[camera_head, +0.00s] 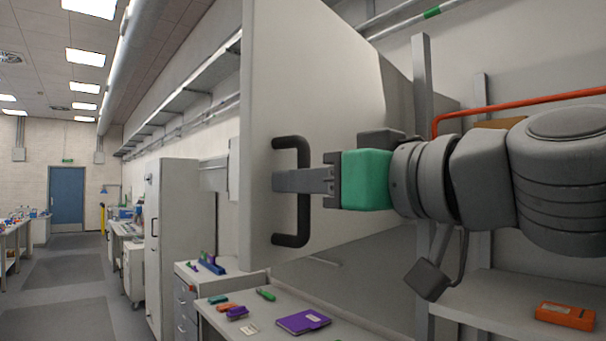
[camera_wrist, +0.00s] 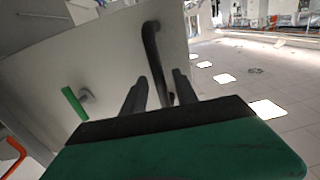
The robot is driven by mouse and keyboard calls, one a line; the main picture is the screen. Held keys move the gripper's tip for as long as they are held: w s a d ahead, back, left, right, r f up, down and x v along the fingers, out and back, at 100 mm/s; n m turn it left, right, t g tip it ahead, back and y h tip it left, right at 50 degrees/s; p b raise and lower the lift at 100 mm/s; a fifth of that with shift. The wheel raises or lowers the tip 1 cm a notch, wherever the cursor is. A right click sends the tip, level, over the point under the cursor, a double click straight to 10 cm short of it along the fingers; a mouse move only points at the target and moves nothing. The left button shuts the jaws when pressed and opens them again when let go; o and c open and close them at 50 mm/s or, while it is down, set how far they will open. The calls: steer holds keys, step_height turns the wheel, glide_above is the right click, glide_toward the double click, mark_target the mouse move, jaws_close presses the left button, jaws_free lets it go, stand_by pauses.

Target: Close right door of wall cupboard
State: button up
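The cupboard door (camera_head: 330,80) is a large pale panel, standing open and filling the middle of the head view. Its dark bracket-shaped handle (camera_head: 291,240) is upright on the door's face. My gripper (camera_head: 285,180), with a green body, reaches in from the right at the handle's mid-height. In the wrist view, the handle bar (camera_wrist: 152,45) runs down between my two dark fingers (camera_wrist: 160,82), and gaps seem to show beside it. The fingers look apart, around the bar rather than clamped on it. The door (camera_wrist: 110,60) fills the upper left there. The cupboard's inside is hidden.
An orange pipe (camera_head: 500,106) runs along the wall behind my arm. A grey upright post (camera_head: 423,80) stands right of the door. Below is a bench with a purple folder (camera_head: 303,321) and small items. An orange device (camera_head: 565,316) lies on a shelf. The aisle at left is clear.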

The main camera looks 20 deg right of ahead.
steer(key=shift+w+a, duration=0.2)
steer(key=shift+w, duration=0.1)
jaws_close()
stand_by(1.3)
